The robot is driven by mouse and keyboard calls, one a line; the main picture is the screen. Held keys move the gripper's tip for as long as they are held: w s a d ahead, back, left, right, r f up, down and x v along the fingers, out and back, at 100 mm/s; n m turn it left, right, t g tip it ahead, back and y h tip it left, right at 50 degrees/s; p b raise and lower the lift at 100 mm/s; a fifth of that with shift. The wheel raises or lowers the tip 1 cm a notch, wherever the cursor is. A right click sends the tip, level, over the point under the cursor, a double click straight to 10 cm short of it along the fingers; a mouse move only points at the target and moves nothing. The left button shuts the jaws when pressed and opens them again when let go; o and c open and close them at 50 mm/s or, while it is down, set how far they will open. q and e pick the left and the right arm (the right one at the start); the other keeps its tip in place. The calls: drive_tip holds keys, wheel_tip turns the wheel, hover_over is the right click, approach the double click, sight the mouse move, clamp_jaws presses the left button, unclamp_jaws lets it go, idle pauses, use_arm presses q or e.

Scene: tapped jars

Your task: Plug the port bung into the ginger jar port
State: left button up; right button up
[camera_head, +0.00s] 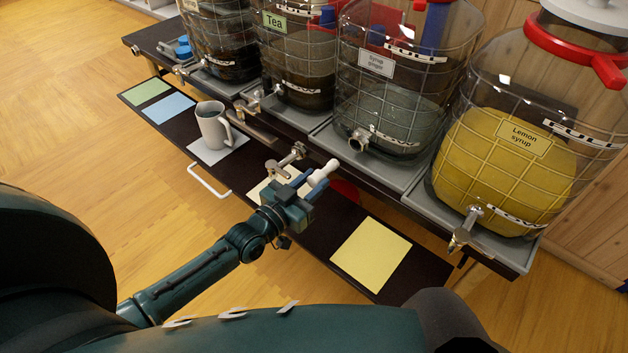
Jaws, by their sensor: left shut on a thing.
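The ginger jar (385,105), labelled "Syrup ginger", stands third from the left in the row and holds a dark grey-looking content. Its metal port fitting (359,141) is low on its front. My left gripper (307,183) is over the lower shelf, in front of and below that jar. It is shut on a white bung (325,172), whose rounded end points up and right toward the jar. The bung is apart from the port. A metal tap (286,158) shows just behind the gripper; what it rests on is partly hidden. My right gripper is out of view.
The lemon syrup jar (500,165), with its tap (465,228), stands to the right. The tea jar (300,65) stands to the left. A grey mug (212,126) stands on the shelf. A yellow card (371,254) lies at right. A red thing (347,190) is partly hidden behind the gripper.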

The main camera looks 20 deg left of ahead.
sight(331, 166)
use_arm(q)
drive_tip(key=shift+b+x, duration=0.4)
drive_tip(key=shift+x, duration=1.1)
drive_tip(key=shift+b+x, duration=0.55)
drive_tip(key=shift+x, duration=0.9)
drive_tip(key=shift+w+d, duration=0.1)
drive_tip(key=shift+w, duration=0.15)
drive_tip(key=shift+s, duration=0.1)
drive_tip(key=shift+b+x, duration=0.55)
drive_tip(key=shift+x, duration=0.9)
